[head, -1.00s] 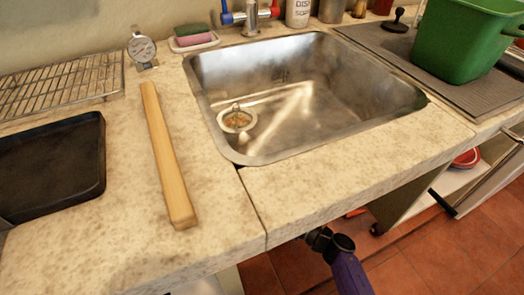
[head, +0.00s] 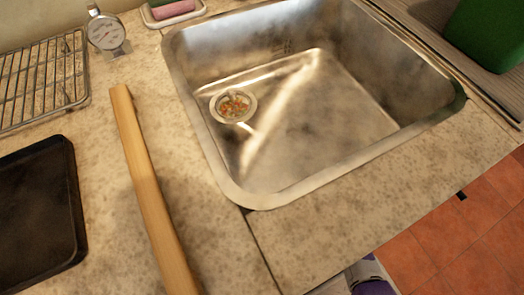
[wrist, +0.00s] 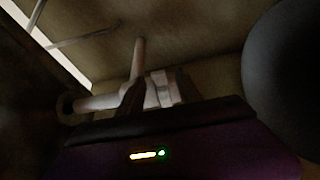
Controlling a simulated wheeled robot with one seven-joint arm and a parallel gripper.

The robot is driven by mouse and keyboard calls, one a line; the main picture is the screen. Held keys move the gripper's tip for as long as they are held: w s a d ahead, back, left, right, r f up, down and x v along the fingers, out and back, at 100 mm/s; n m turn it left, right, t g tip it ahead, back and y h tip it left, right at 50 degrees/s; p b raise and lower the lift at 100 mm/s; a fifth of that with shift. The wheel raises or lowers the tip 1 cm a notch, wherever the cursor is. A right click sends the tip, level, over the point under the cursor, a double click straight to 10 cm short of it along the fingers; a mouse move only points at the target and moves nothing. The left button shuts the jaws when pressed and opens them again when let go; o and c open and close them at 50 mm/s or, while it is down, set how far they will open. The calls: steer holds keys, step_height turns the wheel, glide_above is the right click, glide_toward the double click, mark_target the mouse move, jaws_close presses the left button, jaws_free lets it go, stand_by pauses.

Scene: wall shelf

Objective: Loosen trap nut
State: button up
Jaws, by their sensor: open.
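In the wrist view, white drain pipes show in dim light under the counter. One pipe (wrist: 139,58) runs upright and another (wrist: 95,103) runs sideways to the left. A ribbed pale collar, which looks like the trap nut (wrist: 161,88), sits right of the upright pipe. My gripper (wrist: 158,92) is open, with its dark fingers reaching up on either side of the collar. I cannot tell whether they touch it. In the head view the sink (head: 330,120) hides the gripper and pipes.
A large dark rounded shape (wrist: 287,70) stands close on the right in the wrist view. A pale rail (wrist: 45,48) crosses the upper left. Above, the counter (head: 210,235) holds a wooden bar (head: 150,190), a black tray (head: 40,215) and a wire rack (head: 40,80).

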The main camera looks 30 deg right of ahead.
steer(key=shift+x, duration=1.6)
jaws_close()
steer(key=shift+s, duration=0.1)
